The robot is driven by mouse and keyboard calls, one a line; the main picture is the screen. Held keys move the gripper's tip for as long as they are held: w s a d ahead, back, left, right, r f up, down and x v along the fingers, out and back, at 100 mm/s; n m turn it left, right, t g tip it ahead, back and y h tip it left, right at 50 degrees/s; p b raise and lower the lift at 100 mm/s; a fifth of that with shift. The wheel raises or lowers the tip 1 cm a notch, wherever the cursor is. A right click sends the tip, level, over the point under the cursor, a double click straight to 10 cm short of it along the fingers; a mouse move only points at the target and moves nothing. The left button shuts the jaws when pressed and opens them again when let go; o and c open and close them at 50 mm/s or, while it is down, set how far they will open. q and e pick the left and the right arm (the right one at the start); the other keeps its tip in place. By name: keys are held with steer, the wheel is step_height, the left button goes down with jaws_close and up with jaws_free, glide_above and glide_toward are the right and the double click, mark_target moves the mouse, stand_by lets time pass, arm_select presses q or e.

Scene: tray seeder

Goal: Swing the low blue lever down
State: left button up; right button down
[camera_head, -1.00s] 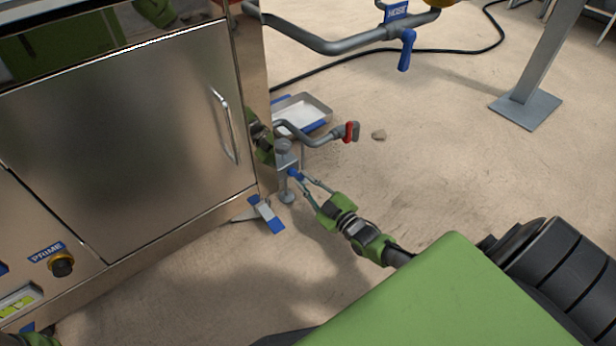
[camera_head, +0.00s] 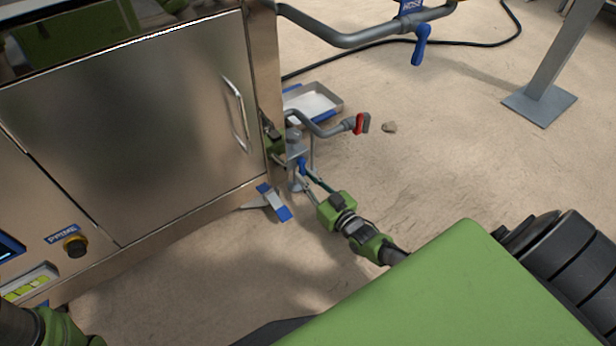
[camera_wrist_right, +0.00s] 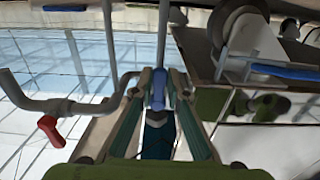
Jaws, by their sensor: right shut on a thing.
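The low blue lever (camera_head: 302,166) is on a grey fitting (camera_head: 296,150) on a short post beside the steel machine's corner. It looks small and close to upright in the head view. My right gripper (camera_head: 305,182) reaches it from the lower right, its two thin fingers on either side of it. In the right wrist view the blue lever (camera_wrist_right: 157,90) sits between the fingers of my right gripper (camera_wrist_right: 158,88), which is shut on it. The fingers partly hide the lever. My left gripper is out of view; only part of my left arm shows at bottom left.
A grey pipe with a red handle (camera_head: 361,123) sticks out just above the lever. A metal tray (camera_head: 334,99) lies behind it. A blue-ended pedal-like piece (camera_head: 275,202) is low by the machine (camera_head: 130,130). Another blue lever (camera_head: 421,44) hangs higher up.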

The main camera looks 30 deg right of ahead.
steer(key=shift+a, duration=0.1)
stand_by(0.3)
steer(key=c, duration=2)
jaws_free()
steer(key=s, duration=0.8)
steer(key=s+d, duration=0.1)
steer(key=s, duration=0.3)
